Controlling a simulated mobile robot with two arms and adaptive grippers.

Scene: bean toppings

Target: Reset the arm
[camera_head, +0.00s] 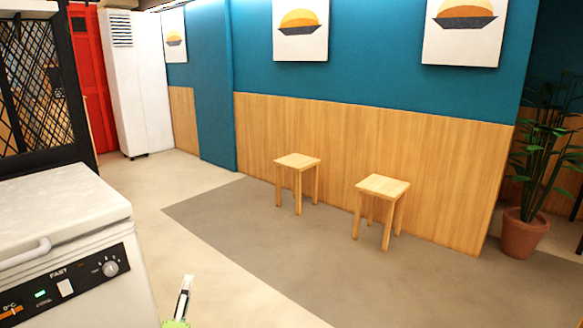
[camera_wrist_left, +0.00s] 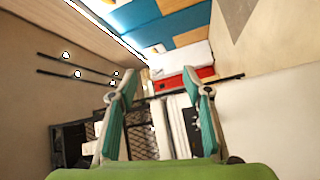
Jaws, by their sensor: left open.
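My left gripper shows as a small tip (camera_head: 184,299) at the bottom of the head view, to the right of the white appliance. In the left wrist view both fingers of the left gripper (camera_wrist_left: 158,95) are spread apart, with nothing between them. That view is turned on its side and shows the room beyond the fingers. My right gripper is not in either view.
A white appliance (camera_head: 60,215) with a control panel stands at the left. Two wooden stools (camera_head: 297,162) (camera_head: 382,187) stand by the wood-panelled wall. A potted plant (camera_head: 525,232) is at the right. The floor (camera_head: 260,250) between is clear.

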